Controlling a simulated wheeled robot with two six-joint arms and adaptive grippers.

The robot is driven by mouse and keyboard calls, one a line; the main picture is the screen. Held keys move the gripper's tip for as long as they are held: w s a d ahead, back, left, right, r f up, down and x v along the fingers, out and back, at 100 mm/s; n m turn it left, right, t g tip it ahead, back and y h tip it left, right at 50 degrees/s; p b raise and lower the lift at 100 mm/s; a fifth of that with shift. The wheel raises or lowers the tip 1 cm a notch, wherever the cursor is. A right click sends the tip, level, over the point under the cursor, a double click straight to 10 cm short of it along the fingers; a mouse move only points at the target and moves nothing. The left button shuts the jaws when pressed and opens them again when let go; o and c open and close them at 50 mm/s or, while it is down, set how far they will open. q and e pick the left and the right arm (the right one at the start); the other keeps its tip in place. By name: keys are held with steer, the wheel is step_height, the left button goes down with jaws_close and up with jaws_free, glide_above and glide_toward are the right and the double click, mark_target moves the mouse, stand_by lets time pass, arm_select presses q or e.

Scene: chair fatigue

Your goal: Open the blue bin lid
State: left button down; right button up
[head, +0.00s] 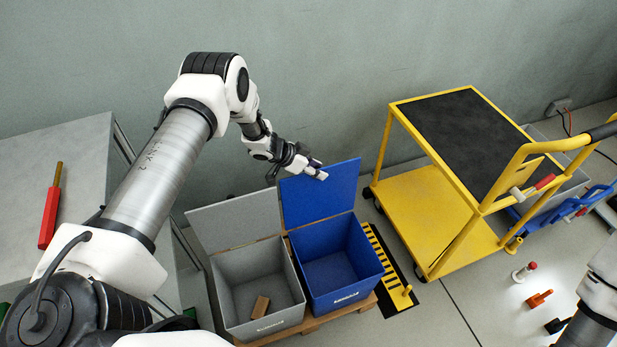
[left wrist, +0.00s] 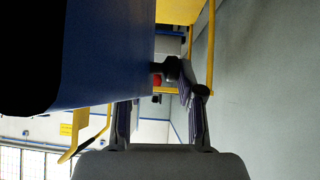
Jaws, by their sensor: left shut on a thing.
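The blue bin (head: 335,270) stands on a low wooden pallet beside a grey bin. Its blue lid (head: 330,195) is raised, standing nearly upright at the back, and the inside of the bin shows empty. My left gripper (head: 316,171) is at the lid's upper left edge, shut on the lid. In the left wrist view the lid (left wrist: 105,60) fills the upper left, close to the fingers (left wrist: 162,118); the exact contact is hard to see. My right gripper is out of view; only part of the right arm shows at the right edge.
The grey bin (head: 260,285) is open, with a brown block (head: 260,307) inside and its lid (head: 235,220) raised. A yellow cart (head: 430,205) stands to the right. A grey table (head: 85,150) with a red-handled tool (head: 49,218) is at left. The wall is close behind the lids.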

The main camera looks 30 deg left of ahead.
arm_select(q)
steer(key=shift+w+a, duration=0.1)
steer(key=shift+a, duration=0.1)
steer(key=c, duration=0.9)
jaws_free()
steer(key=v, duration=1.2)
steer(key=shift+d, duration=0.1)
